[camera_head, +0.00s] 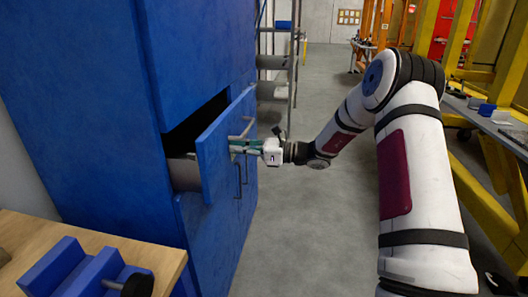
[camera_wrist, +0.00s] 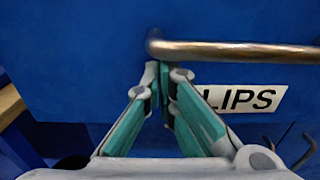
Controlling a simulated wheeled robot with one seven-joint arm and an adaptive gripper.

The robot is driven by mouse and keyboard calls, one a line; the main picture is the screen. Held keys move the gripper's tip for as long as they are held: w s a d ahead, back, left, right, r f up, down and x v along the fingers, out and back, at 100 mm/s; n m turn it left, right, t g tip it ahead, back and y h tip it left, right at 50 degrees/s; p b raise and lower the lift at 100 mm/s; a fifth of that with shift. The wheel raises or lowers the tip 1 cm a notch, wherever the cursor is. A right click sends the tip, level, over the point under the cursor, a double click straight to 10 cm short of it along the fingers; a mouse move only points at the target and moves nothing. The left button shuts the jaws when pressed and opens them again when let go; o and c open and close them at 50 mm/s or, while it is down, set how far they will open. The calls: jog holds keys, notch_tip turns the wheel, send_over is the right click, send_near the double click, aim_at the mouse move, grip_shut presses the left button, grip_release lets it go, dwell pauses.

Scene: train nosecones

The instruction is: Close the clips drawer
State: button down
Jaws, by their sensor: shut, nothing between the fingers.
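The clips drawer (camera_head: 222,150) is blue and stands partly open from the tall blue cabinet (camera_head: 92,90), with a dark gap above and behind its front. In the wrist view the drawer front (camera_wrist: 80,60) fills most of the picture, with a white label (camera_wrist: 244,99) reading "LIPS", its first letter hidden by my finger. A metal bar handle (camera_wrist: 235,50) runs across above the label. My gripper (camera_head: 238,146) is at the drawer front, near the handle. In the wrist view its fingertips (camera_wrist: 162,72) are together, just below the handle's left end; I cannot tell whether they touch the front.
Lower hook-like handles (camera_head: 240,180) are on the cabinet below the drawer. A wooden table (camera_head: 150,255) with a blue vise-like object (camera_head: 72,272) stands at front left. Grey floor (camera_head: 310,215) is clear right of the cabinet. Yellow frames (camera_head: 475,190) and a bench stand at right.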

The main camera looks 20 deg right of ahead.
jog(key=b+x, duration=0.1)
jog(key=x, duration=0.8)
jog(key=shift+w+a, duration=0.15)
jog(key=shift+w, duration=0.05)
jog(key=shift+a, duration=0.15)
jog(key=shift+a+r, duration=0.1)
